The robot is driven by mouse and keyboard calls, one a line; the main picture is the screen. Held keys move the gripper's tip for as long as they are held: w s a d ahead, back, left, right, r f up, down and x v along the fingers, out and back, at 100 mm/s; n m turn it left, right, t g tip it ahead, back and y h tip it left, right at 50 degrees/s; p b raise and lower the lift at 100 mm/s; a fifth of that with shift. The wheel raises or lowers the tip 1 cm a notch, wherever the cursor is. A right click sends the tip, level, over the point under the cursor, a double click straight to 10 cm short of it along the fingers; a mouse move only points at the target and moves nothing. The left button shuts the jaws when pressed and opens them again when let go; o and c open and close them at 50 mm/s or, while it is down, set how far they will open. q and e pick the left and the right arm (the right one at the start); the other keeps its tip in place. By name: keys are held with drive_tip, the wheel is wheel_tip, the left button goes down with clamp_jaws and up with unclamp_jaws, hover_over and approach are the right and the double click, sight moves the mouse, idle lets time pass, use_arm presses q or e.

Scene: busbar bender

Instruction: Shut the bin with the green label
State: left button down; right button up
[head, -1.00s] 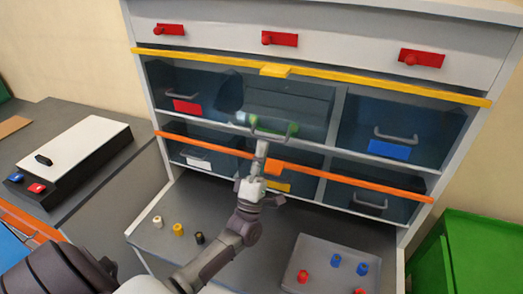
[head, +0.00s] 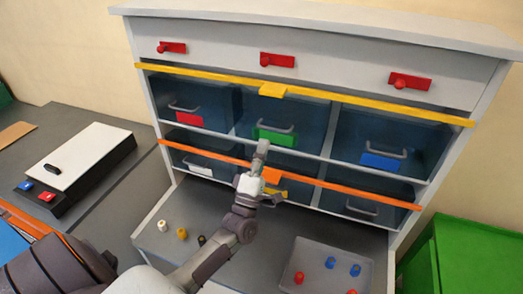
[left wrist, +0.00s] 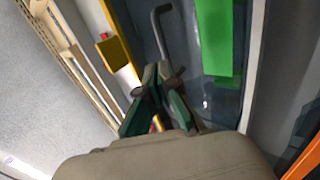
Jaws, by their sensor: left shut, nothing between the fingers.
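The bin with the green label (head: 277,136) sits in the middle of the upper row, and its front looks about level with its neighbours. Its grey handle is above the label. My left gripper (head: 262,148) is shut and empty, just below the green label in the head view. In the left wrist view the closed fingertips (left wrist: 160,76) are close to the bin's dark front, near the handle (left wrist: 160,30) and the green label (left wrist: 215,38). I cannot tell whether they touch it. My right gripper is not in view.
Bins with red (head: 189,119) and blue (head: 380,161) labels flank it. A yellow bar (head: 350,98) runs above this row and an orange bar (head: 330,186) below. Small coloured pegs and a grey tray (head: 318,281) lie on the surface below.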

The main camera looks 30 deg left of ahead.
sight(281, 116)
use_arm(q)
drive_tip(key=shift+r+b+x, duration=0.25)
drive_tip(key=shift+b+x, duration=0.2)
drive_tip(key=shift+x, duration=1.1)
drive_tip(key=shift+r, duration=0.15)
